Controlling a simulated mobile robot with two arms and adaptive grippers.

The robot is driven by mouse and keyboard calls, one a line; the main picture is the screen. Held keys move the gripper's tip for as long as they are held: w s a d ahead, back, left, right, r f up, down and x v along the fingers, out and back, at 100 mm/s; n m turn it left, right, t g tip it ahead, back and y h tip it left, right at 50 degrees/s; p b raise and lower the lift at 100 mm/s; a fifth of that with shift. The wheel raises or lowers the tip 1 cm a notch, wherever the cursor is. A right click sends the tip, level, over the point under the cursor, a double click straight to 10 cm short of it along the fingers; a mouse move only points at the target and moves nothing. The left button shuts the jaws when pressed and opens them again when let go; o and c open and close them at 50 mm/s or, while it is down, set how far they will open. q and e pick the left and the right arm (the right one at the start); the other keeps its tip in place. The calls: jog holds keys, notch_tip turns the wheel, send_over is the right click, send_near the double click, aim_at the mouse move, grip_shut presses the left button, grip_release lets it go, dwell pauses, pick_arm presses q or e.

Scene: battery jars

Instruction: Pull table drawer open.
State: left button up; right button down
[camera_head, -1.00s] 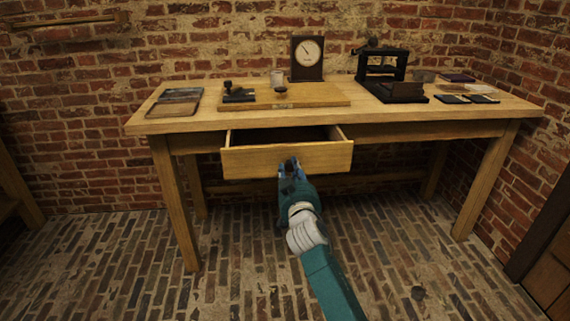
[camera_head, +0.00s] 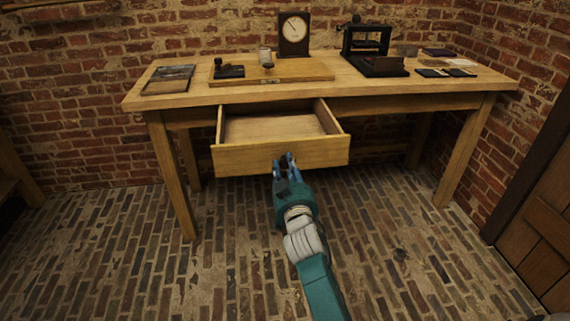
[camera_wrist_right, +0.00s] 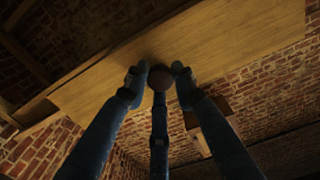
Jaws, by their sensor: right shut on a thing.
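The table drawer (camera_head: 282,157) is a light wooden box under the table top (camera_head: 200,99). It stands well open, and its bare inside shows in the head view. My right gripper (camera_head: 285,160) is at the middle of the drawer front. In the right wrist view its fingers (camera_wrist_right: 158,76) are closed around a round dark brown knob (camera_wrist_right: 161,77) on the drawer front (camera_wrist_right: 200,45). My left gripper is not in view.
On the table top stand a dial clock (camera_head: 295,34), a dark press-like device (camera_head: 370,48), a wooden board (camera_head: 310,72) with small items, and a flat tray (camera_head: 168,79). The brick floor in front of the drawer is clear. A wooden door (camera_head: 540,235) is at the right.

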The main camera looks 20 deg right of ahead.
jog(key=shift+r, duration=0.4)
jog(key=c, duration=1.4)
grip_release()
jog(key=shift+c, duration=0.2)
jog(key=shift+f, duration=0.1)
jog(key=shift+f, duration=0.1)
jog(key=v, duration=0.7)
jog(key=shift+s, duration=0.3)
jog(key=shift+a, duration=0.15)
